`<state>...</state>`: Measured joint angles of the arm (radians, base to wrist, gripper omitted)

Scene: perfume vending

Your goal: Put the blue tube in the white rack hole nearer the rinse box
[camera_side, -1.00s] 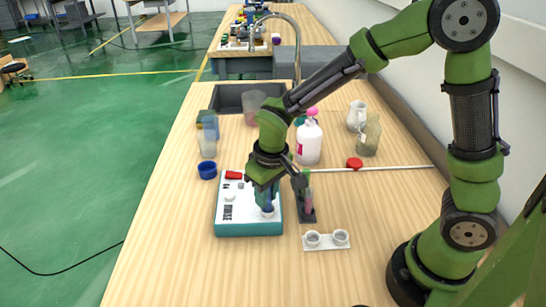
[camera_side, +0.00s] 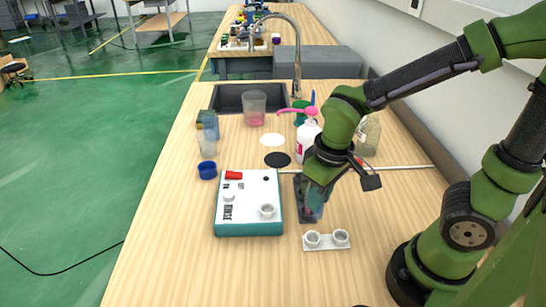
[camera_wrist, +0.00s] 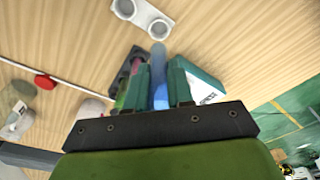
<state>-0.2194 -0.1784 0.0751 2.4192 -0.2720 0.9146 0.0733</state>
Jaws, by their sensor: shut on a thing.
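My gripper (camera_side: 313,208) is shut on the blue tube (camera_wrist: 159,70), which points out between the fingers in the wrist view. In the side view the tube is mostly hidden by the fingers. The white rack (camera_side: 327,247) lies in front of my gripper, with two round holes and no tube in either. It also shows at the top of the wrist view (camera_wrist: 143,16), ahead of the tube's end. The left hole (camera_side: 312,239) is nearer the rinse box (camera_side: 245,229). The teal and white rinse box is left of my gripper, with an empty-looking white cup on top.
A dark rack (camera_wrist: 120,72) with a pink tube stands close beside my gripper. A white pump bottle (camera_side: 306,140) and a murky bottle (camera_side: 369,138) stand behind. A blue cap (camera_side: 207,170) lies left. The wood in front of the white rack is clear.

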